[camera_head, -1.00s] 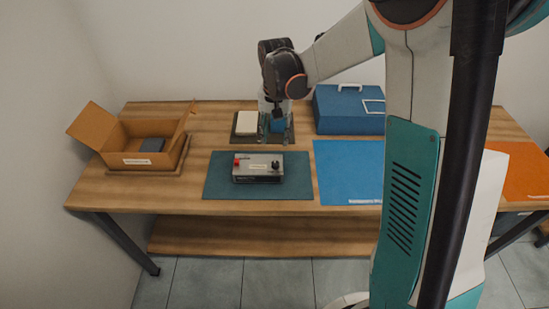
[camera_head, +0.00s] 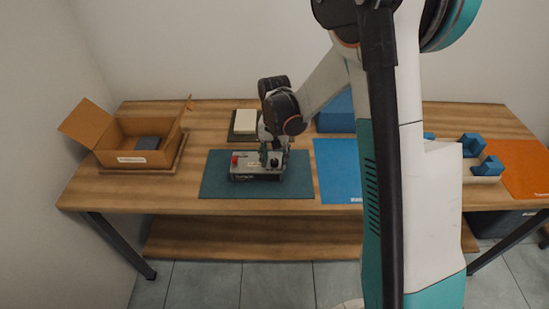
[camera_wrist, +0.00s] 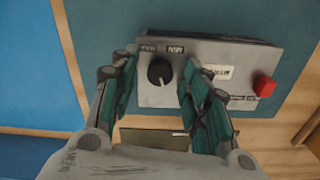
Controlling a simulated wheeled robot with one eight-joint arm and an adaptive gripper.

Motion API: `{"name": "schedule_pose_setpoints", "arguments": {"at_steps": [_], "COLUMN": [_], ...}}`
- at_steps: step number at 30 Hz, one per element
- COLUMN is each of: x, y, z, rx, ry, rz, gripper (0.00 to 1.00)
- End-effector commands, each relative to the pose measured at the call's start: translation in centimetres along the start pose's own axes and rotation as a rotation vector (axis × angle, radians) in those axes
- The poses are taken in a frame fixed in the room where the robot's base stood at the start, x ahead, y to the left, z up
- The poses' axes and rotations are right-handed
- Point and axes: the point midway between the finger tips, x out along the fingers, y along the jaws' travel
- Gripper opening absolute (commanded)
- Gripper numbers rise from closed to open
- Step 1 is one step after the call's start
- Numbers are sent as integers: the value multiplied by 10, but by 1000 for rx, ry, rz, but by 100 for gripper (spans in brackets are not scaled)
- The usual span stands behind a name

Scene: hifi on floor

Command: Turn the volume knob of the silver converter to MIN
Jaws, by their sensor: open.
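The silver converter (camera_head: 244,160) lies on the dark teal mat (camera_head: 215,180). It has a red button at its left end, which also shows in the wrist view (camera_wrist: 264,86). Its black round knob (camera_wrist: 159,71) has two small labels beside it that I cannot read clearly. My gripper (camera_head: 273,162) is at the converter's right end. In the wrist view my gripper (camera_wrist: 160,62) is open, with one finger on each side of the knob. I cannot tell whether either finger touches it. The knob's pointer direction is unclear.
An open cardboard box (camera_head: 120,156) with a dark item inside stands at the left. A pale block (camera_head: 246,122) sits on a dark tray behind the converter. A blue mat (camera_head: 337,165) and a partly hidden blue case (camera_head: 336,112) are to the right, then blue pieces and an orange mat (camera_head: 520,166).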

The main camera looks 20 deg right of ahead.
Motion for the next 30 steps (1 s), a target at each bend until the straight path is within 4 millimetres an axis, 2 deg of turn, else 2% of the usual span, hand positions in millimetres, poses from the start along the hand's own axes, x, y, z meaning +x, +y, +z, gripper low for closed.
{"name": "schedule_pose_setpoints", "arguments": {"at_steps": [2, 8, 20, 30], "x": [0, 0, 0, 0], "y": [0, 0, 0, 0], "z": [0, 0, 0, 0], "rx": [0, 0, -39, -261], "ry": [0, 0, 0, 0], "rz": [0, 0, 0, 0], "gripper": [43, 0, 0, 0]}}
